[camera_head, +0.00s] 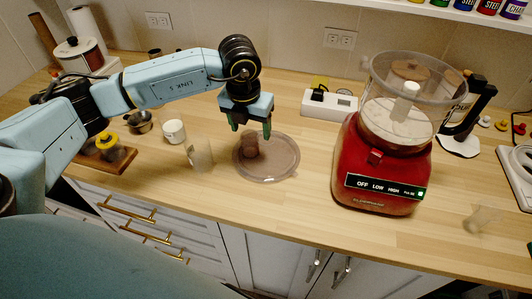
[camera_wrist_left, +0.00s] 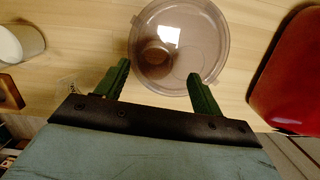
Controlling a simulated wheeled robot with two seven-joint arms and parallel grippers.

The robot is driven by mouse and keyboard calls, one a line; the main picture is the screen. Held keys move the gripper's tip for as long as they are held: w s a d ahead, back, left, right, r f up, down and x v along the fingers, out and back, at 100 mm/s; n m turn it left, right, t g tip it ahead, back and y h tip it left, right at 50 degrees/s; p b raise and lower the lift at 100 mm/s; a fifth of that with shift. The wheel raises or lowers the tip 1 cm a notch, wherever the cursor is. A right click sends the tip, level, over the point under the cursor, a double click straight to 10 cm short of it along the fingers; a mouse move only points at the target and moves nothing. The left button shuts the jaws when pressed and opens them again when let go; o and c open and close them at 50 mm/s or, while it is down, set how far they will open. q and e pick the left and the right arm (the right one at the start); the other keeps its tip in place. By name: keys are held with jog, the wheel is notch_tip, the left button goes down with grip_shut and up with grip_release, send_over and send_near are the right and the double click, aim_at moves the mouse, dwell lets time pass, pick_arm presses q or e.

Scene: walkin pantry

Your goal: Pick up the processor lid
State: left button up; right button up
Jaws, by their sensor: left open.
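The processor lid (camera_head: 276,163) is a round, clear, brownish disc lying flat on the wooden counter, with a short tube (camera_head: 250,144) standing on it left of its middle. In the left wrist view the lid (camera_wrist_left: 200,50) lies beyond the fingertips, with its tube (camera_wrist_left: 156,53) left of centre. My left gripper (camera_head: 251,128) is open and empty, pointing down above the lid near its tube. In the left wrist view its green fingers (camera_wrist_left: 156,76) are spread wide, with the lid's near edge between their tips. My right gripper does not show.
A red food processor (camera_head: 385,165) with a clear bowl stands right of the lid. A clear cup (camera_head: 200,156) and a white jar (camera_head: 174,131) stand to the left. A white power strip (camera_head: 328,104) lies behind. The front counter edge is close to the lid.

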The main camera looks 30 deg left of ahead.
aim_at(251, 140)
pick_arm(q)
jog(key=shift+w+a+f, duration=0.15)
jog(key=shift+w+f, duration=0.1)
jog(key=shift+f, duration=0.85)
jog(key=shift+w+a+f, duration=0.15)
jog(key=shift+w+f, duration=0.15)
jog(key=shift+f, duration=0.85)
jog(key=shift+w+a+f, duration=0.15)
jog(key=shift+w+f, duration=0.1)
jog(key=shift+f, duration=0.85)
jog(key=c, duration=1.2)
jog(key=shift+r, duration=0.1)
